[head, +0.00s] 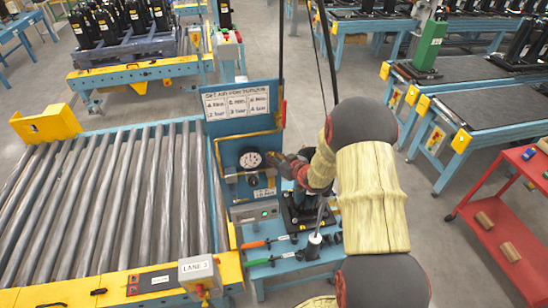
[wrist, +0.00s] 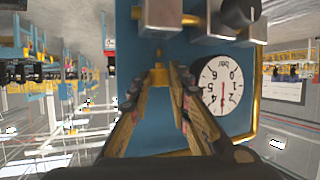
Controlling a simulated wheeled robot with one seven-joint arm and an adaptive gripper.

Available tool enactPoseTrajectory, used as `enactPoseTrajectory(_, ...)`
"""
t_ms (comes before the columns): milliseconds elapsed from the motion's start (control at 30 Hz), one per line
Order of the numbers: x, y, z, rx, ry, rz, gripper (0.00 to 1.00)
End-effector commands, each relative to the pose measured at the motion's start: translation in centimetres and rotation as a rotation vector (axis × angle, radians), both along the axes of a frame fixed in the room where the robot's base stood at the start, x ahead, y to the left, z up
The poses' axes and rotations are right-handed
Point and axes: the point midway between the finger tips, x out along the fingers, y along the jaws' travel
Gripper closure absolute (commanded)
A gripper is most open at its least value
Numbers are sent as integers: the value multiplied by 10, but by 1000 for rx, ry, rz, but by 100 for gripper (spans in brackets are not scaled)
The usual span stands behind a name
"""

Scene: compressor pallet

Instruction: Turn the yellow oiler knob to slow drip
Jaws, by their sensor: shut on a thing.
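In the wrist view the small yellow oiler knob (wrist: 157,76) sits on a blue panel (wrist: 190,130), just below a grey metal block (wrist: 160,15). My gripper (wrist: 160,72) has its two fingers converged on the knob, one on each side, so much of its lower part is hidden. In the head view my gripper (head: 278,160) reaches the blue panel (head: 228,150) from the right, beside a round gauge (head: 250,160). The knob is too small or hidden to make out there. The white gauge (wrist: 222,86) shows upside down right of my fingers in the wrist view.
A sign (head: 236,103) stands above the gauge on the panel. Below are a blue shelf with red- and green-handled tools (head: 262,258) and a black-based stand (head: 305,215). A roller conveyor (head: 110,200) fills the left. A red cart (head: 510,215) stands right, with open floor before it.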

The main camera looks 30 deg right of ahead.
Motion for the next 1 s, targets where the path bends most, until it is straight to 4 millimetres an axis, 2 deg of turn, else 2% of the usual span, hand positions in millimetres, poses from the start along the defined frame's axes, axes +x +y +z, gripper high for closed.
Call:
enactPoseTrajectory(267, 0, 3, -2, 0, -3, -69, 100)
enactPoseTrajectory(1000, 2, 12, -1, 1, 0, -435, 100)
